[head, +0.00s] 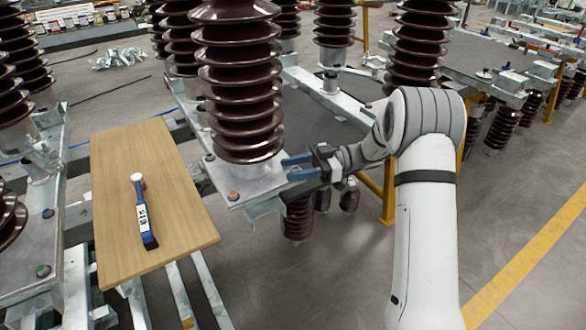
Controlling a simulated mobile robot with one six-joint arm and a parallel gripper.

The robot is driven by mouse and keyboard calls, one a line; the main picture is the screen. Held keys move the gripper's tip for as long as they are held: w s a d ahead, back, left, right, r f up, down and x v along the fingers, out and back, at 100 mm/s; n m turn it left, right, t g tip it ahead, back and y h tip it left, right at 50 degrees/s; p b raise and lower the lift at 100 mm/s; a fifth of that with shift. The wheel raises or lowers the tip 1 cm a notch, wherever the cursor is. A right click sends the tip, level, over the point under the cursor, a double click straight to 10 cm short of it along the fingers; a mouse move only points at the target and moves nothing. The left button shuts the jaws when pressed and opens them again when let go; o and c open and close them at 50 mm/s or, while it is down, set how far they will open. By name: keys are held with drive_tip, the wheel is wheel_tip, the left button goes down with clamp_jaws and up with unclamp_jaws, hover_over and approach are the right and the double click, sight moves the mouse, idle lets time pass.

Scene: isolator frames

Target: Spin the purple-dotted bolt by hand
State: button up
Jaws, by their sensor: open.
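My gripper (286,169) has blue fingers and is open, pointing left at the right corner of the metal base plate (257,183) under the large brown insulator (240,90). A small, faintly purplish spot (297,168) shows between the fingers; it may be the purple-dotted bolt, but it is too small to be sure. I cannot tell whether the fingers touch it. An orange-red-dotted bolt (234,196) sits at the plate's front corner, apart from my gripper.
A wooden board (180,215) at left carries a blue-handled tool (145,218). A green-dotted bolt (43,270) and a dark-blue-dotted bolt (48,213) sit on the left frame. More brown insulators crowd the back. Open floor (500,215) lies to the right.

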drive_tip(key=shift+s+a, duration=0.25)
drive_tip(key=shift+a, duration=0.45)
